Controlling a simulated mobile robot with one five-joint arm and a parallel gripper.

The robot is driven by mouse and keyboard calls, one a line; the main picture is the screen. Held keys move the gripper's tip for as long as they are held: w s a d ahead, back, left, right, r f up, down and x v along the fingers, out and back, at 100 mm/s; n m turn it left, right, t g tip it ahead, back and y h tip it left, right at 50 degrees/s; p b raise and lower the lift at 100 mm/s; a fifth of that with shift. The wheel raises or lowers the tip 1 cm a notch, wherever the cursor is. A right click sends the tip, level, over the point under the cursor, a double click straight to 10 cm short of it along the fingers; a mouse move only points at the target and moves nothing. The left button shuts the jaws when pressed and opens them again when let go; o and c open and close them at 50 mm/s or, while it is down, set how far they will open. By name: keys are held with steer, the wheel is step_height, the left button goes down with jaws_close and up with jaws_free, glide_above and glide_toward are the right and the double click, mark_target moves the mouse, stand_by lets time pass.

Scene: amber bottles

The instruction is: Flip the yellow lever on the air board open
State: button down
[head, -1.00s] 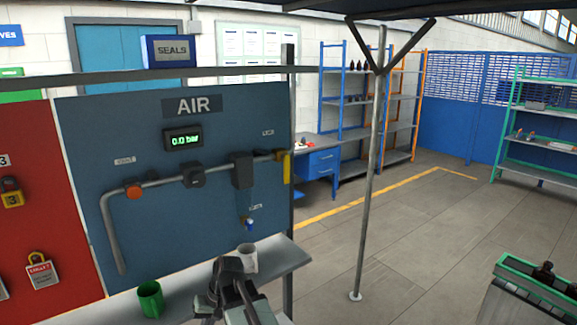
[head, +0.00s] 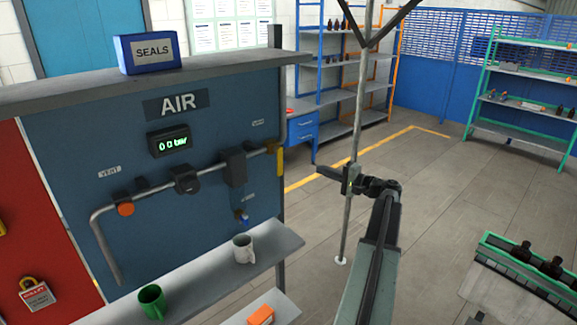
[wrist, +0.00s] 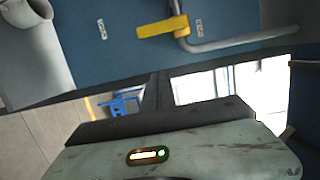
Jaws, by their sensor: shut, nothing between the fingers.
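The blue air board (head: 75,150) stands at the left in the head view, with a grey pipe and a display reading 0.0 bar. The yellow lever (head: 280,160) is at the pipe's right end by the board's right edge. It hangs down, across the pipe. In the wrist view the lever (wrist: 163,27) shows near the top, beside the bent pipe. My gripper (head: 323,171) is shut and empty, to the right of the lever and apart from it. It points left toward the board, in front of a metal post.
The post (head: 352,215) stands behind my gripper. A crate of dark bottles (head: 484,257) is at lower right. The floor beyond is open.

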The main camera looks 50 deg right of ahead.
mark_target(278, 161)
steer(key=w+a, duration=0.6)
steer(key=w, duration=0.4)
steer(key=shift+w, duration=0.25)
steer(key=shift+f, duration=0.1)
